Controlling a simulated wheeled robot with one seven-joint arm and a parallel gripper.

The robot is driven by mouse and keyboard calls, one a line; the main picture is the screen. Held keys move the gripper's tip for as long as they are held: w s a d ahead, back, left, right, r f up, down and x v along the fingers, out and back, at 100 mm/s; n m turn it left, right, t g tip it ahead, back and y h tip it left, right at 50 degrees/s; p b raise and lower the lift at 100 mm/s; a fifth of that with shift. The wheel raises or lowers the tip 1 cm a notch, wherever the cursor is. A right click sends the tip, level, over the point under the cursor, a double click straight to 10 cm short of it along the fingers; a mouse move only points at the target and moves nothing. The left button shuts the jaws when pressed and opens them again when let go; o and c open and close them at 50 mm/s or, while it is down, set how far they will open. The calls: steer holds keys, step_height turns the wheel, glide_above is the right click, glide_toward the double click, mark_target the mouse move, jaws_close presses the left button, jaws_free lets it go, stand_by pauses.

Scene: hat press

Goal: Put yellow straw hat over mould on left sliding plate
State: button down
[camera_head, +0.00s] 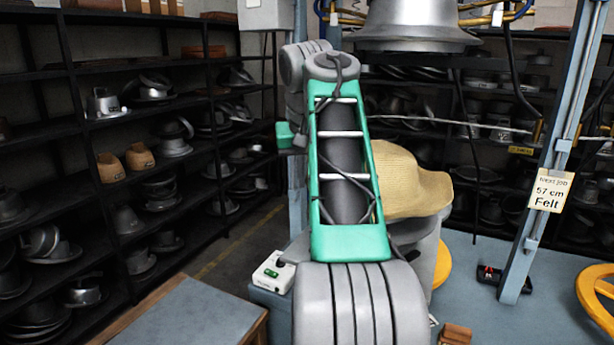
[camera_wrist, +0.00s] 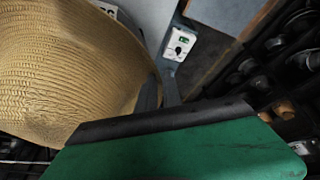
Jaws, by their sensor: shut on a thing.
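The yellow straw hat (camera_head: 408,185) shows right of my arm in the head view, its brim spreading to the right. In the wrist view the hat (camera_wrist: 70,75) fills the left side. My gripper (camera_wrist: 158,92) is shut on the hat's edge; my arm hides it in the head view. A grey metal mould (camera_head: 424,250) shows just below the hat, its upper part covered from view. I cannot tell whether the hat touches it. The sliding plate under the mould is mostly hidden by my arm.
A metal press head (camera_head: 412,28) hangs above and behind the hat. A blue-grey post (camera_head: 545,180) with a "57 cm Felt" sign stands right. A white control box (camera_head: 272,272) is left of my arm. Yellow wheels (camera_head: 598,295) and shelves of moulds (camera_head: 130,150) flank the machine.

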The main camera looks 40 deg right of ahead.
steer(key=shift+f, duration=0.15)
steer(key=c, duration=1.4)
jaws_free()
steer(key=shift+c, duration=0.2)
steer(key=p+v, duration=0.3)
steer(key=v, duration=0.4)
steer(key=shift+r+p, duration=0.3)
steer(key=shift+r, duration=0.1)
